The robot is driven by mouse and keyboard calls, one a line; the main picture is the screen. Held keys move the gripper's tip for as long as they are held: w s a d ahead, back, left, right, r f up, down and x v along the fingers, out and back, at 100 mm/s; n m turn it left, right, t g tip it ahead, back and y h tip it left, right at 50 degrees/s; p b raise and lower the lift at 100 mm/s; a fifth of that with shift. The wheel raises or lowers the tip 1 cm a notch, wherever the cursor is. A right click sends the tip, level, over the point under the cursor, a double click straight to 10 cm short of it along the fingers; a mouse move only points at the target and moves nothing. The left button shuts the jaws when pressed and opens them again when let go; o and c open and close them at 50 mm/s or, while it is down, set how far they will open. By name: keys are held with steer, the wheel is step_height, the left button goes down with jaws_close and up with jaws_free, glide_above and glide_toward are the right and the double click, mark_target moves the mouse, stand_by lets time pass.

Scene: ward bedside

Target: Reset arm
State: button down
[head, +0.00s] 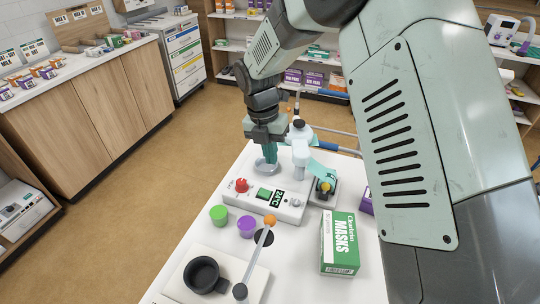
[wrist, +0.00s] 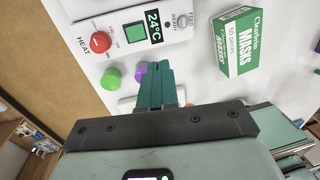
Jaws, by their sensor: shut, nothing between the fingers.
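My gripper (head: 270,160) points down over the far left end of the white heater unit in the head view. Its teal fingers (wrist: 157,70) are pressed together with nothing between them in the wrist view. The tips are over or just at a round clear dish (head: 258,167); I cannot tell whether they touch it. The heater unit (head: 226,194) has a red knob (head: 242,185), a green button (head: 264,194) and a display reading 24°C (head: 278,198). My large arm links cover the right of the head view.
A green cap (head: 218,214), a purple cap (head: 246,226) and an orange ball (head: 269,220) are in front of the heater. A black cup (head: 203,275) stands nearer. A green-white masks box (head: 340,243) stands at right. A white bottle (head: 299,132) is close behind my gripper.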

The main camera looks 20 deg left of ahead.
steer(key=s+d+r+m+t, duration=0.1)
steer(key=s+d+r+m, duration=0.1)
steer(key=d+r+m, duration=0.7)
steer(key=s+d+r+m+t, duration=0.1)
steer(key=s+d+r+m, duration=0.2)
steer(key=d+r+m, duration=0.55)
steer(key=s+d+r+m+t, duration=0.1)
steer(key=s+d+r+m, duration=0.2)
steer(key=s+d+m, duration=0.3)
steer(key=s+d+r+m+t+y, duration=0.1)
steer(key=s+d+r+m, duration=0.3)
steer(key=s+m, duration=0.7)
steer(key=shift+d+m+t+y, duration=0.3)
steer(key=shift+d+m+t, duration=0.25)
steer(key=shift+d+t, duration=0.45)
steer(key=c, duration=1.8)
jaws_free()
steer(key=shift+w+d+r, duration=0.1)
steer(key=shift+d, duration=0.05)
